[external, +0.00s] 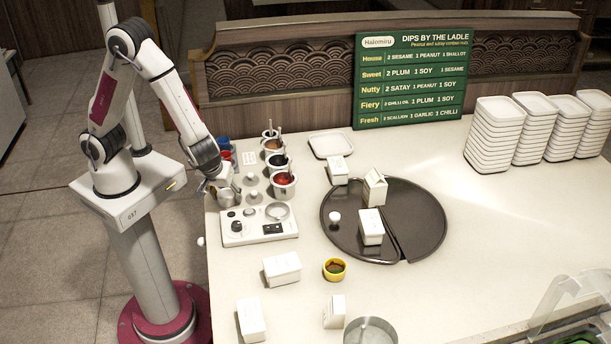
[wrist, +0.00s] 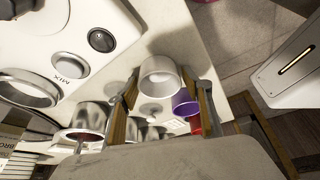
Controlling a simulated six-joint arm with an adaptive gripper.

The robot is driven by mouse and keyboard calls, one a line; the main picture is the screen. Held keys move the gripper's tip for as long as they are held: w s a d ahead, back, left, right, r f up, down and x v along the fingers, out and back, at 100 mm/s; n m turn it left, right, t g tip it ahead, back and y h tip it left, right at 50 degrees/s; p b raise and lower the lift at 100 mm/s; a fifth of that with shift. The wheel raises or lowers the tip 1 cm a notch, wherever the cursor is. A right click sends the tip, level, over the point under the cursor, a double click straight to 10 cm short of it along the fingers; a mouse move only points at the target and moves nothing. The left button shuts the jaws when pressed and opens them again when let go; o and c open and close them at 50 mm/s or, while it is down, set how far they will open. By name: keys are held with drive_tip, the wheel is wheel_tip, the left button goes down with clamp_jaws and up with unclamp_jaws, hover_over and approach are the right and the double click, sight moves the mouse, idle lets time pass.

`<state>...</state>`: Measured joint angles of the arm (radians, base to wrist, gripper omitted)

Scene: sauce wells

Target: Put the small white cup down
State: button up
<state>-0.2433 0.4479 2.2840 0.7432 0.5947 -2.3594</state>
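The small white cup (wrist: 158,82) sits between the two fingertips of my gripper (wrist: 160,88) in the wrist view, with a fingertip against each side. Its round rim faces the camera. In the external view my gripper (external: 210,186) is low over the counter's left edge, just behind the white mixing machine. I cannot clearly make out the white cup there, nor whether its base touches the counter.
The mixing machine (external: 258,224) is close beside my gripper. Sauce pots with ladles (external: 283,185) stand to the right. A blue cup (external: 222,144) and a red cup (external: 225,156) are behind. A dark round tray (external: 420,222), cartons and stacked white dishes (external: 495,135) lie further right.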

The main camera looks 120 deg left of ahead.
drive_tip(key=c, duration=0.7)
drive_tip(key=shift+r, duration=0.2)
wheel_tip(320, 180, up, 10)
drive_tip(key=shift+f, duration=0.2)
idle(0.7)
